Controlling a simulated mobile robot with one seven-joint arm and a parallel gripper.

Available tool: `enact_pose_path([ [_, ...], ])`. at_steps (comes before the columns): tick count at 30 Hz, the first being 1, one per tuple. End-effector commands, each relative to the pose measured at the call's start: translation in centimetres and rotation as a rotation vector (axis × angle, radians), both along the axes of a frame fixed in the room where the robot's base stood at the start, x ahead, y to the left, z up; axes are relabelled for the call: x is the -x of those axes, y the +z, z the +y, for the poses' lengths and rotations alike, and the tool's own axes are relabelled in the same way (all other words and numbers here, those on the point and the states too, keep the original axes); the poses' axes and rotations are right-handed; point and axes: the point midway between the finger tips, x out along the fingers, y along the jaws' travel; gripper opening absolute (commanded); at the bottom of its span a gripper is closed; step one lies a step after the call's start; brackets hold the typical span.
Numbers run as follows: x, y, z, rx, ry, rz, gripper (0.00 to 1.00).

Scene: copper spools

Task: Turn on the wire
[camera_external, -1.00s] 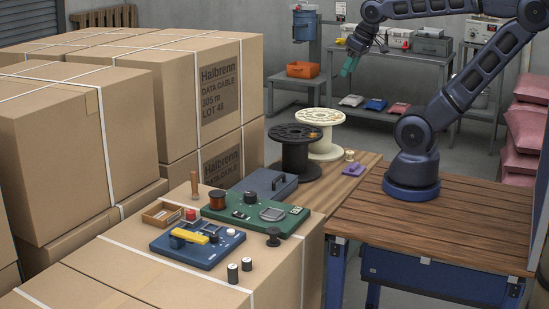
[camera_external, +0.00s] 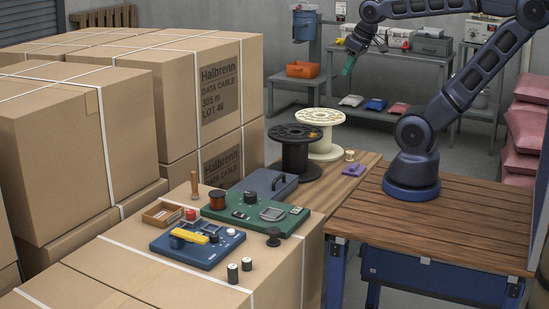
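A green board (camera_external: 256,215) lies on the near cardboard box and carries a copper wire spool (camera_external: 217,199), a black knob and a small meter-like panel (camera_external: 272,214). A blue board (camera_external: 196,247) lies in front of it, with a yellow bar (camera_external: 196,236), a red part and small knobs on it. Which part is the wire's switch, and its state, I cannot tell. My gripper (camera_external: 348,66) hangs high above the floor behind the bench, far from both boards. A green piece shows at its tip; whether it is a finger or a held thing is unclear.
A black spool (camera_external: 295,150) and a cream spool (camera_external: 325,128) stand behind the boards, near a blue-grey case (camera_external: 264,186). Tall cardboard boxes (camera_external: 80,130) fill the left. The wooden bench (camera_external: 440,225) is mostly clear.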

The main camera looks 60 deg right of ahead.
Motion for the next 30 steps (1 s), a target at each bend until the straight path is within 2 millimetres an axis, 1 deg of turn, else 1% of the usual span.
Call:
enact_pose_path([
  [1, -0.4, -0.1, 0.2, 0.015, 0.026, 0.006, 0.14],
  [3, -1.2, -0.1, 0.6, 0.044, 0.082, 0.014, 0.00],
  [8, -3.5, -0.6, 1.8, 0.138, 0.266, 0.043, 0.00],
  [17, -8.2, -2.0, 5.0, 0.313, 0.660, 0.095, 0.00],
  [23, -11.1, -3.5, 7.8, 0.416, 0.931, 0.127, 0.00],
  [30, -14.1, -5.8, 11.5, 0.523, 1.263, 0.159, 0.00],
])
